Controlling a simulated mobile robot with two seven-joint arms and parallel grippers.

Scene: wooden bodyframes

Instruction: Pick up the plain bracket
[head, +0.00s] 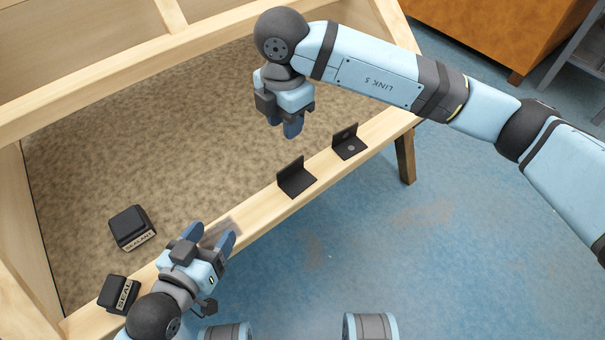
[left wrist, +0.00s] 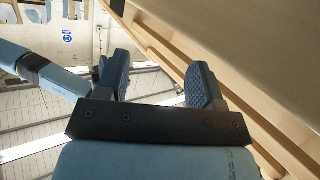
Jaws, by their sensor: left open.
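The plain bracket (head: 298,180) is a black L-shaped piece on the wooden front rail, with no holes that I can see. A second black bracket (head: 349,145), with round marks on its faces, stands further right on the rail. My left gripper (head: 211,236) is over the rail to the left of the plain bracket, apart from it, open and empty. Its spread fingers also show in the left wrist view (left wrist: 157,82), with no bracket there. My right gripper (head: 293,128) hangs fingers down above and behind the plain bracket; its finger gap is unclear.
A black sealant box (head: 131,226) sits on the brown patterned panel (head: 190,120). Another black box (head: 119,293) sits on the left end of the front rail (head: 257,206). Wooden beams frame the panel. Blue floor (head: 440,240) lies open in front of the rail.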

